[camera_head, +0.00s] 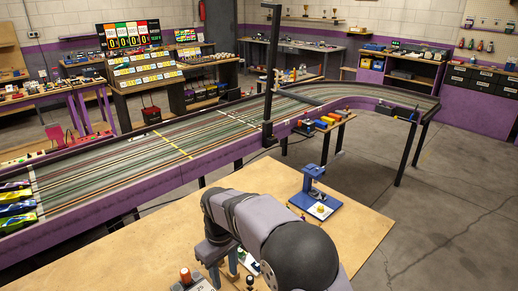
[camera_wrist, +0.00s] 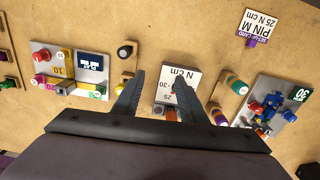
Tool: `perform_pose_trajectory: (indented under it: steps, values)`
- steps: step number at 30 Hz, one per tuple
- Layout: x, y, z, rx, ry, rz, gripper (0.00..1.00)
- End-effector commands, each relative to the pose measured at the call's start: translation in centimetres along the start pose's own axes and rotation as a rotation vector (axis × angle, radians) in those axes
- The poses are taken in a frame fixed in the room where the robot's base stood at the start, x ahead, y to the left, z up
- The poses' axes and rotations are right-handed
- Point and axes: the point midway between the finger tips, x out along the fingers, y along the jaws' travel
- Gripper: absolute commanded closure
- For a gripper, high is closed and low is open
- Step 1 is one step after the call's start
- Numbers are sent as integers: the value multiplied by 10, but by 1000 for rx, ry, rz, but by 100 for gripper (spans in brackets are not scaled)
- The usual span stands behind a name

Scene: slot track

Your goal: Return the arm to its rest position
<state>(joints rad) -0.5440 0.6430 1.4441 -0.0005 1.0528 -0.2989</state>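My arm (camera_head: 265,225) reaches over the wooden workbench (camera_head: 350,235) in the head view, bent with its end pointing down at the bench's near left part. The gripper itself is mostly hidden behind my arm there. In the wrist view my gripper (camera_wrist: 158,78) points down over the bench top, its two dark fingers apart. Nothing is clearly held between them. A white card marked "N cm" (camera_wrist: 180,76) shows below and between the fingers; I cannot tell the gap in height.
Left of the fingers lies a grey plate with coloured pegs (camera_wrist: 70,68); right, another plate holds a blue part (camera_wrist: 268,104). A "PIN M" card (camera_wrist: 258,24) lies at upper right. A blue press-like fixture (camera_head: 314,190) stands on the bench. The purple-sided slot track (camera_head: 150,160) runs behind.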

Motion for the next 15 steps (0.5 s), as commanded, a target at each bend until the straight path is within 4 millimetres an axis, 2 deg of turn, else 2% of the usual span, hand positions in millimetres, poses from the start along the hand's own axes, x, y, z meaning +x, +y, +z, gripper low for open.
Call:
perform_pose_trajectory:
  steps: [1,3,7,11,15]
  values:
    - [-10,14,20,58,1,1,62]
    - [-18,29,50,139,1,1,62]
    - [-29,48,108,293,3,2,62]
    - [-34,56,169,447,2,2,62]
    - [-35,51,230,599,2,2,62]
